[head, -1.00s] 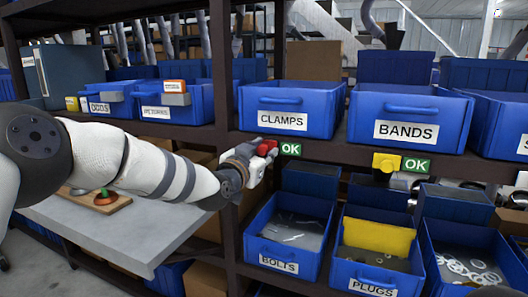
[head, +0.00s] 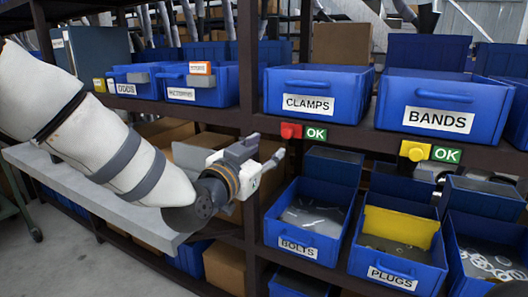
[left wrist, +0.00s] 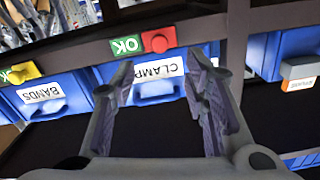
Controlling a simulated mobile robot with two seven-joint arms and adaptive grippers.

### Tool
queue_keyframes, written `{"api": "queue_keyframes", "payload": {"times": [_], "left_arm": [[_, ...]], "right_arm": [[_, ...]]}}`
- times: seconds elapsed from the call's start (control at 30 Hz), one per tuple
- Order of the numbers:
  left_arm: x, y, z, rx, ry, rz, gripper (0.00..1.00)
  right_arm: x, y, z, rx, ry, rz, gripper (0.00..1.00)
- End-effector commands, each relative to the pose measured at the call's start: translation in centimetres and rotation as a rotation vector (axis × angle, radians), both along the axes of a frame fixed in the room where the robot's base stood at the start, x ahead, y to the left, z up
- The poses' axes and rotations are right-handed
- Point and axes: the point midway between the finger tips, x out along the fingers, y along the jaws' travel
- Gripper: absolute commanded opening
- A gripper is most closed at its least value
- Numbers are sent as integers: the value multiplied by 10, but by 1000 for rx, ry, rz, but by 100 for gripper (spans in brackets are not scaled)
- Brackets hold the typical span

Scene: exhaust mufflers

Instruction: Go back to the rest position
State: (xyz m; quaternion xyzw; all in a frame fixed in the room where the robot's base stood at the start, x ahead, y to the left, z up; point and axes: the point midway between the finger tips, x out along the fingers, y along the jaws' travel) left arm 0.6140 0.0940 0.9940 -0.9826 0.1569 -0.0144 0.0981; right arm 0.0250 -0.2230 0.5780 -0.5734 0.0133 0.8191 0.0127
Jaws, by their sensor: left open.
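My left gripper (head: 262,160) is in front of the shelf rack, below and left of the red button (head: 291,131). It is open with nothing between its fingers. In the left wrist view its two fingers (left wrist: 160,72) are spread apart, with the CLAMPS bin (left wrist: 156,90) and the red button (left wrist: 158,41) beyond them, upside down. The red button sits on the shelf edge beside a green OK sign (head: 316,134) and shows clear of the gripper. My right gripper is not in view.
The CLAMPS bin (head: 315,85) and BANDS bin (head: 435,90) stand on the upper shelf. A yellow button (head: 414,151) is on the shelf edge. The BOLTS bin (head: 300,240) and PLUGS bin (head: 385,268) are below. A grey tabletop (head: 90,195) lies under my left arm.

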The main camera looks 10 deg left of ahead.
Motion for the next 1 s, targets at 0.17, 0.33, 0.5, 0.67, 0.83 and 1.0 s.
{"api": "queue_keyframes", "payload": {"times": [0.17, 0.33, 0.5, 0.67, 0.83, 1.0], "left_arm": [[-4, 0, 0, 1, -1, -1, 41], [-4, 0, -3, 1, 6, -3, 41], [-33, 5, -89, 2, 227, -2, 41], [-116, 23, -224, -4, 618, 33, 41], [-248, 52, -328, 5, 1036, 118, 41], [-400, 89, -378, 39, 1434, 251, 41]], "right_arm": [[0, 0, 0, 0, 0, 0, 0], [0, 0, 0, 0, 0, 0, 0], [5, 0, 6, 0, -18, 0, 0], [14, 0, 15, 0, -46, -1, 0], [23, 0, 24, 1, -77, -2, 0], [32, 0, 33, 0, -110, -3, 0]]}}
